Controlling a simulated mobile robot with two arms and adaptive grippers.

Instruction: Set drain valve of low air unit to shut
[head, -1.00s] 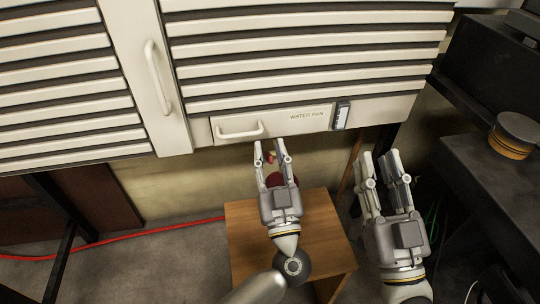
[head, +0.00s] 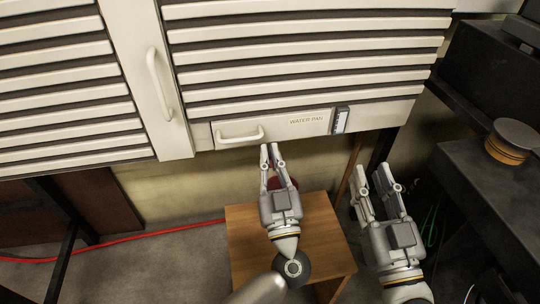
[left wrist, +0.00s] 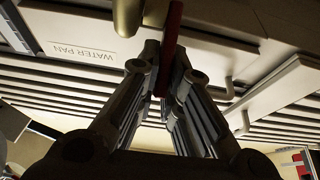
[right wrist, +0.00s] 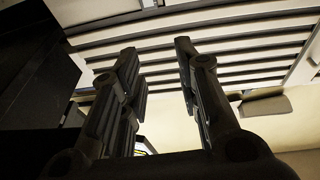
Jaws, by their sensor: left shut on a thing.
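The low air unit (head: 300,62) is a cream louvred cabinet with a "WATER PAN" drawer (head: 275,127) at its lower edge. In the left wrist view a red valve lever (left wrist: 172,28) stands beside a brass valve body (left wrist: 128,16) under the unit. My left gripper (head: 270,148) is just below the drawer, its fingers shut on the red lever; it also shows in the left wrist view (left wrist: 164,60). In the head view the valve is hidden behind the fingers. My right gripper (head: 372,172) is open and empty, to the right and apart from the unit.
A wooden stool (head: 245,240) stands below my left gripper, with a dark red object (head: 281,183) partly hidden behind the fingers. A dark bench (head: 490,190) with a round tin (head: 511,143) is at the right. A red hose (head: 130,238) lies on the floor.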

